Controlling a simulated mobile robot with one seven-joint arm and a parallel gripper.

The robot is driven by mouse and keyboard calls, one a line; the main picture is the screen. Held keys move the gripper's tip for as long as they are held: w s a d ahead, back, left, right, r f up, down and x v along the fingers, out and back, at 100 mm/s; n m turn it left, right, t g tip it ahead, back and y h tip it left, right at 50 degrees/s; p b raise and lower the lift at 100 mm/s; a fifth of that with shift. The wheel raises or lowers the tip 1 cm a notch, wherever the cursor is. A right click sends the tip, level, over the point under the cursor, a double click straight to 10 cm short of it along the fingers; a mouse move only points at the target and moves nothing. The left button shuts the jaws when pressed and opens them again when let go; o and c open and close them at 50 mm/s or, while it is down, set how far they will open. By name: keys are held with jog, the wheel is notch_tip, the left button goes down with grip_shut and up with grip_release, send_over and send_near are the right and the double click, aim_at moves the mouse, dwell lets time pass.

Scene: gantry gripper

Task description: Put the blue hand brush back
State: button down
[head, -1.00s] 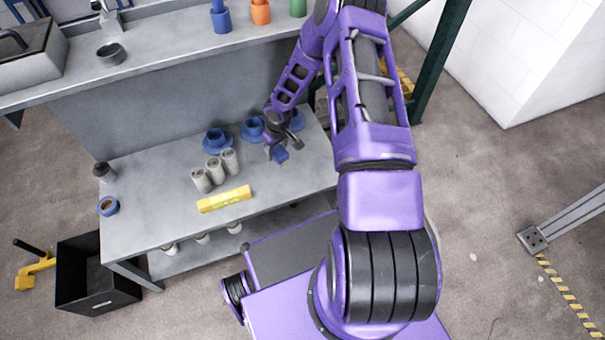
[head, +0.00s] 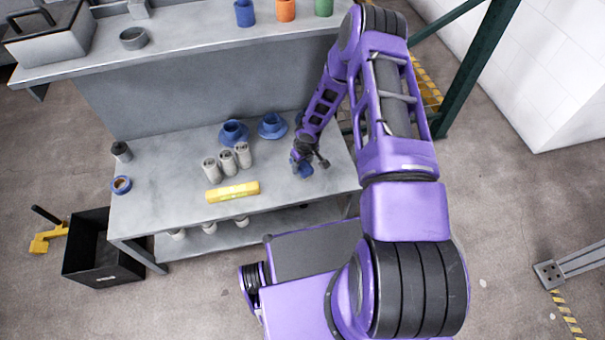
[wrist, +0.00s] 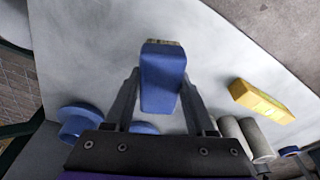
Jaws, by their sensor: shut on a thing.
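My gripper (head: 302,158) is over the right part of the workbench. In the wrist view, my gripper (wrist: 160,76) is shut on the blue hand brush (wrist: 162,88), with one finger on each side. The brush's blue body points away from the palm, and a tan edge shows at its far end. In the head view only a small part of the brush (head: 306,172) shows below the fingers. I cannot tell whether it touches the bench top.
The shelf above holds blue (head: 244,13), orange (head: 286,10) and green (head: 323,7) cups.

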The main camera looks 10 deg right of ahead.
aim_at(305, 168)
jog(key=shift+f+b, duration=0.3)
jog(key=shift+f, duration=1.85)
jog(key=shift+f, duration=0.2)
jog(key=shift+c, duration=1.1)
grip_release()
jog(key=shift+r, duration=0.1)
jog(key=shift+r, duration=0.55)
jog(key=r, duration=0.3)
jog(key=s+r+p, duration=0.1)
jog(key=r, duration=0.3)
jog(key=r+p, duration=0.1)
jog(key=r, duration=0.3)
jog(key=shift+s+d, duration=0.4)
